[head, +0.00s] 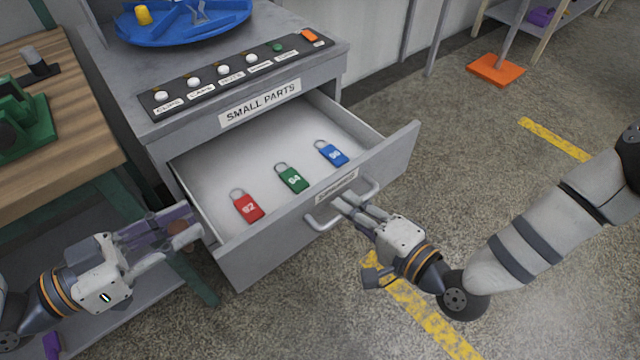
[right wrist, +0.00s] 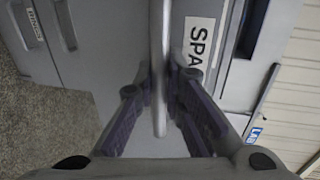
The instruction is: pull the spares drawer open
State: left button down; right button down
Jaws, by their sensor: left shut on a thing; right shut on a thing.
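The spares drawer (head: 240,270) is a grey drawer in the grey cabinet and stands well open. Its bar handle (head: 325,219) runs across the front below a white label. In the right wrist view the label (right wrist: 197,42) reads "SPA", the rest hidden. My right gripper (head: 345,205) is shut on the handle; the bar (right wrist: 159,90) passes between its fingers in the right wrist view. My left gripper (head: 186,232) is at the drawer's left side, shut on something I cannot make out. Inside lie a red padlock (head: 247,207), a green padlock (head: 292,179) and a blue padlock (head: 332,154).
A wooden bench (head: 60,150) with a green device (head: 18,120) stands at left. A labelled button panel (head: 240,70) and a blue round tray (head: 185,25) are on the cabinet. Floor is open at right, with yellow stripes (head: 430,315) and an orange block (head: 495,70).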

jog(key=f+v, duration=0.1)
jog(key=v, duration=0.5)
jog(key=shift+s+f+p, duration=0.2)
jog(key=shift+f+p, duration=0.05)
jog(key=shift+p, duration=0.1)
jog(key=c, duration=1.6)
grip_release()
jog(key=shift+c, duration=0.2)
jog(key=shift+d+r, duration=0.1)
jog(key=v, duration=1.1)
jog(key=shift+s+d, duration=0.2)
jog(key=shift+s, duration=0.15)
